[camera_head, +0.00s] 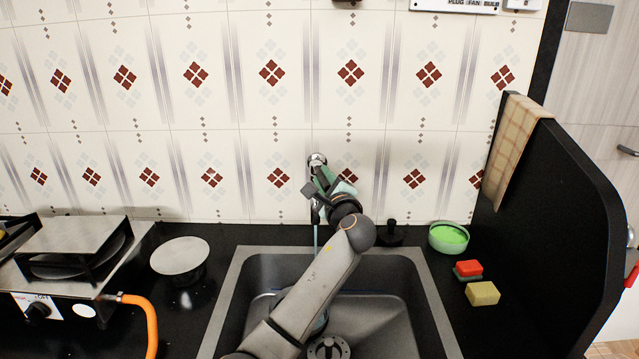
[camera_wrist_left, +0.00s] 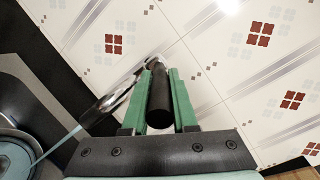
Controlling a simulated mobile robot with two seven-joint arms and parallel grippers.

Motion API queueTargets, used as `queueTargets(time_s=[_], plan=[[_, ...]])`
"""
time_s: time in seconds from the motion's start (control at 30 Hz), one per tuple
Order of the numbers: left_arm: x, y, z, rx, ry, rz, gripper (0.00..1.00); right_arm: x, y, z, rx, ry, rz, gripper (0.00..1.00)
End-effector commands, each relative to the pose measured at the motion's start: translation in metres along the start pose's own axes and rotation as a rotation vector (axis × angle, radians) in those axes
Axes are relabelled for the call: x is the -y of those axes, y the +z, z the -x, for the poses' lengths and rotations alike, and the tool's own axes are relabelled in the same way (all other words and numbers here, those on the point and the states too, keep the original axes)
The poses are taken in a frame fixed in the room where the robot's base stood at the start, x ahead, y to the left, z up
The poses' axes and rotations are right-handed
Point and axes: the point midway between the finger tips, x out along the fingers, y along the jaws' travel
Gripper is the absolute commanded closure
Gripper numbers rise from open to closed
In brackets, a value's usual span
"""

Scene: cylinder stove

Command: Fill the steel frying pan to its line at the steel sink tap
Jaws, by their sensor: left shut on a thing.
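My left arm reaches across the sink (camera_head: 432,318) to the steel tap (camera_head: 317,159) on the tiled wall. My left gripper (camera_wrist_left: 159,80) has its green fingers shut around the black tap handle (camera_wrist_left: 159,100). The tap's chrome spout (camera_wrist_left: 112,98) shows beside the fingers in the left wrist view. A thin pale-blue stream of water (camera_wrist_left: 58,147) runs down from it to a round steel pan (camera_wrist_left: 22,136), cut off at the lower left corner. Pale-blue water shows in the pan; I cannot make out its line. In the head view my arm hides most of the pan.
A stove (camera_head: 75,250) with an orange hose (camera_head: 142,312) stands at the left. A pale round dish (camera_head: 180,255) is beside it. Right of the sink are a green bowl (camera_head: 449,238), a red sponge (camera_head: 468,268) and a yellow sponge (camera_head: 482,293). A black panel (camera_head: 555,220) bounds the right.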

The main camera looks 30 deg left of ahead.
Motion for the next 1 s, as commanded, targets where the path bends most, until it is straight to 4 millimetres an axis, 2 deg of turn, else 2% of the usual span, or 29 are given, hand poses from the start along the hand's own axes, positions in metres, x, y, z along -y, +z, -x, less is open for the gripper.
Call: queueTargets(time_s=[0.27,0.3,0.53,0.83,1.0], plan=[[-0.001,-0.001,0.000,0.002,0.003,-0.001,1.00,0.001,-0.005,0.000,-0.008,-0.003,0.001,0.50],[-0.001,-0.001,0.000,0.002,0.003,-0.001,0.71,0.001,-0.005,0.000,-0.009,-0.003,0.001,0.50],[0.000,0.000,0.000,0.002,0.002,-0.001,0.45,0.002,-0.006,0.000,-0.012,-0.003,0.001,0.50],[0.000,0.000,0.002,0.001,0.001,0.000,0.44,0.002,-0.006,0.000,-0.014,-0.004,0.001,0.50],[0.000,-0.001,0.020,0.000,0.000,0.001,0.44,0.002,-0.006,0.000,-0.013,-0.004,0.002,0.50]])
